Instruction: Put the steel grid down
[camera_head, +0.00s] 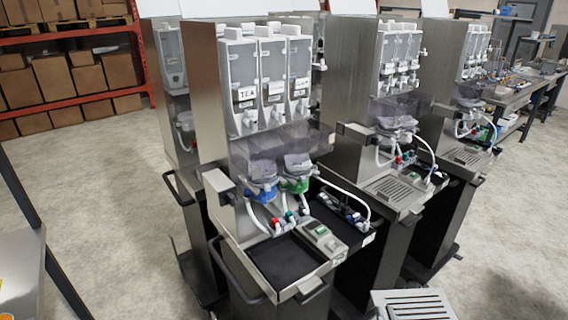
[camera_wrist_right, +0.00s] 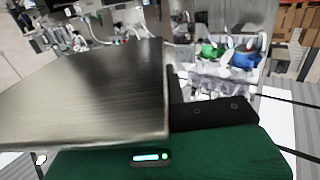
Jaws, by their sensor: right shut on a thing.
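The steel grid (camera_head: 412,305) is a slotted, light grey plate at the bottom edge of the head view, cut off below. It is apart from the nearest dispenser (camera_head: 205,110), to the right of and in front of its open black drip tray (camera_head: 284,262). In the right wrist view, a smooth steel face (camera_wrist_right: 95,100), apparently the grid's, fills the left side close to the camera. My right gripper (camera_wrist_right: 172,105) is shut on the grid; its fingertips are largely hidden by the steel. My left gripper is not in view.
Behind the nearest dispenser stand more dispensers; the one to its right has a slotted grid (camera_head: 390,187) in its tray. White hoses and a small box with a green button (camera_head: 320,231) border the open tray. A metal table (camera_head: 20,265) stands at the lower left.

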